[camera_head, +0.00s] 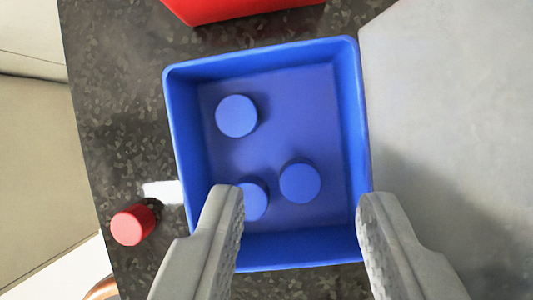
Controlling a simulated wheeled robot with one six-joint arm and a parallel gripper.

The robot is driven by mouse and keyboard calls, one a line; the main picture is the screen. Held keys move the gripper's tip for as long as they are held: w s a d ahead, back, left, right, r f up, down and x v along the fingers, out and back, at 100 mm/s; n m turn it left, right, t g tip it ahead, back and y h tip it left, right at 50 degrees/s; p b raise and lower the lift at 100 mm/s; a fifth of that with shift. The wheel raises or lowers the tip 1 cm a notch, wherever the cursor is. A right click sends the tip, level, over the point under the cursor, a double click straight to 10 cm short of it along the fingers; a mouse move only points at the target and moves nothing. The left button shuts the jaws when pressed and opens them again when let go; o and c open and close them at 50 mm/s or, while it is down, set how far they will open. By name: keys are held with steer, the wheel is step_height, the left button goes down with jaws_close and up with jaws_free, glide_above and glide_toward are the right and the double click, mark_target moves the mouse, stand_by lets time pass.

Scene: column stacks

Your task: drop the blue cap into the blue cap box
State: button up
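The blue cap box (356,100) is an open square bin in the middle of the head camera view. Three round blue caps lie on its floor: one at the upper left (237,116), one at the lower right (300,181), and one at the lower left (255,200), partly hidden by my left finger. My gripper (301,202) is over the lower part of the box with its two grey fingers wide apart. Nothing is held between the fingers.
A red cap (133,225) stands on the dark speckled counter (115,110) left of the box, beside a white mark (162,192). Part of a red box (235,8) shows at the top. A plain grey surface (455,110) lies to the right.

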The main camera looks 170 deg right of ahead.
steer(key=v, duration=1.7)
steer(key=shift+s, duration=0.15)
steer(key=s+d+r+m+t+h, duration=0.1)
steer(key=s+d+r+m+t, duration=0.1)
steer(key=s, duration=0.7)
steer(key=s+d+r+m+t+h, duration=0.1)
steer(key=s+d+r+m+t, duration=0.2)
steer(key=s+d+t, duration=0.4)
steer(key=s+d+r+m+t+h, duration=0.1)
steer(key=s+d+r+m+t, duration=0.2)
steer(key=s, duration=1)
steer(key=d+t, duration=0.2)
steer(key=d, duration=0.1)
steer(key=shift+d+r, duration=0.35)
steer(key=shift+d, duration=0.05)
